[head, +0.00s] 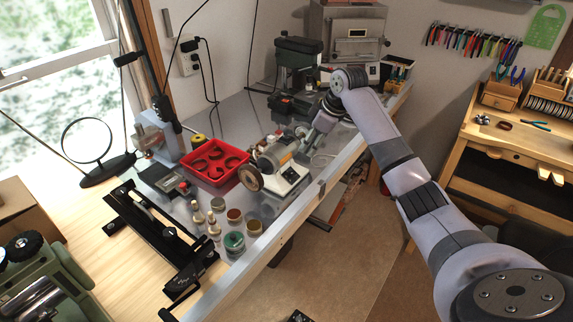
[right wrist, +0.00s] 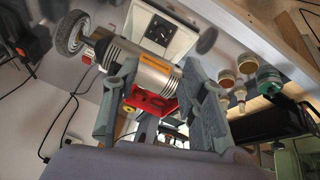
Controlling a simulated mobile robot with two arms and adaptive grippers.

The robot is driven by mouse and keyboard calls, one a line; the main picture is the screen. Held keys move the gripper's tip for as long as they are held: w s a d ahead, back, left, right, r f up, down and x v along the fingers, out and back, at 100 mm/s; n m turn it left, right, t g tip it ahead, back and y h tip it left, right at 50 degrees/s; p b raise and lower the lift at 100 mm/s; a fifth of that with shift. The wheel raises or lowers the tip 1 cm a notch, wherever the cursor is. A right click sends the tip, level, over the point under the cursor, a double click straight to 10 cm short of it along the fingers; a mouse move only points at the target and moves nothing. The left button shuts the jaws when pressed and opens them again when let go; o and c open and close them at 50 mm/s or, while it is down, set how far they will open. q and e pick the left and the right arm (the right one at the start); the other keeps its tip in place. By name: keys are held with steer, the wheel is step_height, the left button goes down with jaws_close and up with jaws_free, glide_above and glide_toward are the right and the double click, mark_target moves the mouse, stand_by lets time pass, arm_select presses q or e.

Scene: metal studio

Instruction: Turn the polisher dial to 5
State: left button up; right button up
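The polisher (head: 290,180) stands on the metal bench, with a white base, a silver motor and a round wheel (head: 249,177) at its left end. In the right wrist view its motor (right wrist: 143,62) with an orange label lies close beyond my fingers. The dial (right wrist: 160,29) sits on a dark panel on the white base; I cannot read its setting. My right gripper (head: 303,143) is just behind the polisher, near the motor's far end. In the wrist view the right gripper (right wrist: 161,68) has its fingers spread, with nothing visibly gripped. My left gripper is out of view.
A red tray (head: 213,177) stands left of the polisher. Jars (head: 234,242) and small bottles stand in front of it. A green drill press (head: 298,55) and a small kiln (head: 356,35) are behind. The bench edge runs close along the polisher's right side.

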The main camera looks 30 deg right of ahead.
steer(key=p, duration=0.1)
glide_toward(293, 173)
steer(key=p+x, duration=0.1)
steer(key=x, duration=0.5)
steer(key=shift+w+f, duration=0.1)
steer(key=shift+f, duration=0.3)
steer(key=shift+w+a+f, duration=0.1)
steer(key=shift+w+f, duration=0.2)
steer(key=shift+f, duration=0.3)
steer(key=shift+w+f, duration=0.1)
steer(key=shift+f, duration=0.2)
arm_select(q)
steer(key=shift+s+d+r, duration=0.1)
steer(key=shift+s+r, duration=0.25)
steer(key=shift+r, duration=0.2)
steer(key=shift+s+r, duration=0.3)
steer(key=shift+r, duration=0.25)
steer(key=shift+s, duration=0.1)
arm_select(e)
steer(key=shift+c, duration=0.5)
jaws_close()
